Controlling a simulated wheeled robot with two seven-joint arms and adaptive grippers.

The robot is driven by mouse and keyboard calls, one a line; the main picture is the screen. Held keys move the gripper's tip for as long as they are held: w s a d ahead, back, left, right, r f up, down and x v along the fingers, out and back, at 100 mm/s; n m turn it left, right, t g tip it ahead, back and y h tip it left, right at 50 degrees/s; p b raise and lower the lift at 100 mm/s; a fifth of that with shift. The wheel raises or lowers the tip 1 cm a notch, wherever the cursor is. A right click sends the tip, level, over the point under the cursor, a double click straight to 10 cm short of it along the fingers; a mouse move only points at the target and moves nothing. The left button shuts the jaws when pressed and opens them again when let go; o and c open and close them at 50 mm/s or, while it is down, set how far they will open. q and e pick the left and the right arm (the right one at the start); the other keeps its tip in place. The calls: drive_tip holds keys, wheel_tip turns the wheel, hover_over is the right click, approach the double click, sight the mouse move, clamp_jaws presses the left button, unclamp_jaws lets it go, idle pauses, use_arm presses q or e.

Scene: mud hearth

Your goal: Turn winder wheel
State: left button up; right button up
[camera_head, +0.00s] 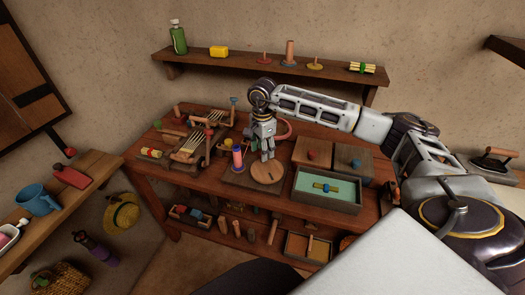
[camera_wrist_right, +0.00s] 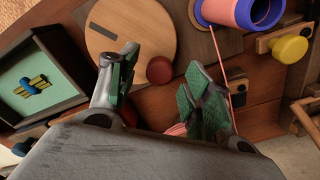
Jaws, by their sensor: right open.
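The winder wheel is a light wooden disc (camera_head: 267,172) on a dark wooden base at the middle of the workbench. In the right wrist view the disc (camera_wrist_right: 118,28) shows a dark slot and a round red knob (camera_wrist_right: 160,70) near its rim. My right gripper (camera_head: 268,155) points down over the wheel, and it fills the lower part of the right wrist view (camera_wrist_right: 165,92). Its fingers are spread, with the knob showing between and just beyond the tips. I cannot tell whether a finger touches it. A pink and blue spool (camera_wrist_right: 245,10) stands beside the wheel. My left gripper is out of view.
A green-lined tray (camera_head: 326,202) lies right of the wheel, with wooden boxes (camera_head: 313,153) behind it. A small loom (camera_head: 190,147) stands to the left. A wall shelf (camera_head: 200,59) is behind. A blue mug (camera_head: 36,200) stands on the left side table.

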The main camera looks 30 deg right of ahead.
drive_tip(key=shift+f, duration=0.45)
drive_tip(key=c, duration=1)
drive_tip(key=shift+c, duration=0.2)
drive_tip(key=shift+d+m, duration=0.15)
drive_tip(key=shift+m, duration=0.15)
